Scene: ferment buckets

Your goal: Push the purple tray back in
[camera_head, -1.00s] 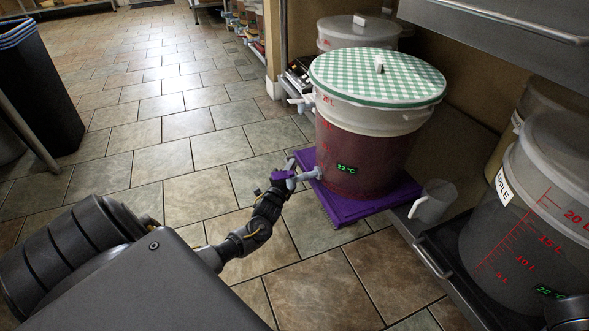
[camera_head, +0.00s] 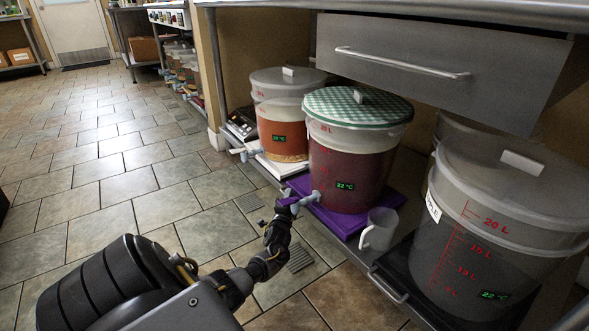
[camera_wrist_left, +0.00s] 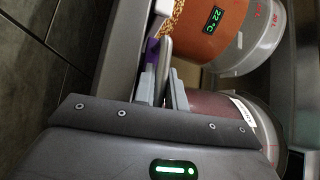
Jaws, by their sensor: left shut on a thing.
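The purple tray (camera_head: 394,198) is on the low shelf under the counter. A bucket of dark red liquid (camera_head: 343,170) with a green checked lid stands on it. In the left wrist view a small purple piece (camera_wrist_left: 152,50) shows by the fingers (camera_wrist_left: 163,82); most of the tray is hidden there. My right gripper is not in view.
A bucket with orange-brown contents (camera_head: 282,135) stands behind, on the left. A white mug (camera_head: 378,230) is just right of the tray. A larger grey bucket (camera_head: 490,230) is on a dark tray at the right. The steel drawer (camera_head: 440,75) overhangs. The tiled floor at left is free.

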